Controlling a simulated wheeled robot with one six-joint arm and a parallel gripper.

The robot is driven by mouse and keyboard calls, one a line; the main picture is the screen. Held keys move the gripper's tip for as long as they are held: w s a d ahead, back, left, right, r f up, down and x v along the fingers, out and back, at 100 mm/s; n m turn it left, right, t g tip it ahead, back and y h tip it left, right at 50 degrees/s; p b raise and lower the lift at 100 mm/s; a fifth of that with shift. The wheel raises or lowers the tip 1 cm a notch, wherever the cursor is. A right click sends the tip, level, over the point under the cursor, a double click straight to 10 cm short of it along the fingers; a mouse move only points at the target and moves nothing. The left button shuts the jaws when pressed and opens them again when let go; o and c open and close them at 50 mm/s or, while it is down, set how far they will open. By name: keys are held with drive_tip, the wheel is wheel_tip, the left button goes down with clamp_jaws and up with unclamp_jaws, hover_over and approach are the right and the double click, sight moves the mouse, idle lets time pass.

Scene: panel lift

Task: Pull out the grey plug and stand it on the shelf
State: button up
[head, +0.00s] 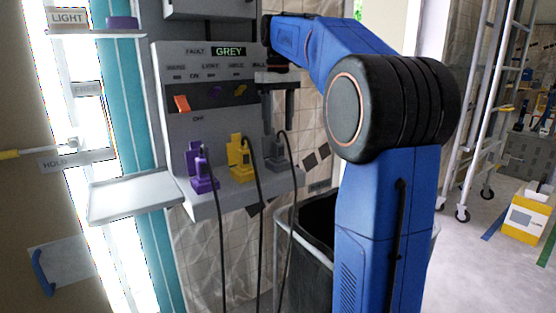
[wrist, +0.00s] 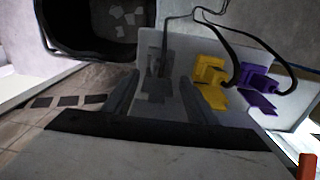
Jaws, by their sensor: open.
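The grey plug (head: 276,153) sits at the right end of the panel's lower ledge, with a dark cable hanging from it. In the wrist view the grey plug (wrist: 157,88) shows between the two fingers, dim and partly shaded. My gripper (head: 280,126) is open and points down, just above the grey plug; it also shows in the wrist view (wrist: 159,80). I cannot tell whether the fingers touch it. A pale flat shelf (head: 135,198) juts out at the lower left and looks empty. A higher shelf (head: 90,34) carries a purple block.
A yellow plug (head: 241,160) stands just left of the grey one, and a purple plug (head: 203,170) farther left, both corded. The panel display (head: 229,51) reads GREY. An orange switch (head: 181,104) is on the panel. A black-lined bin (head: 313,225) stands below right.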

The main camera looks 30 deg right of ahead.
sight(278, 142)
drive_tip(key=shift+f, duration=4.4)
clamp_jaws()
drive_tip(key=shift+r, duration=2.95)
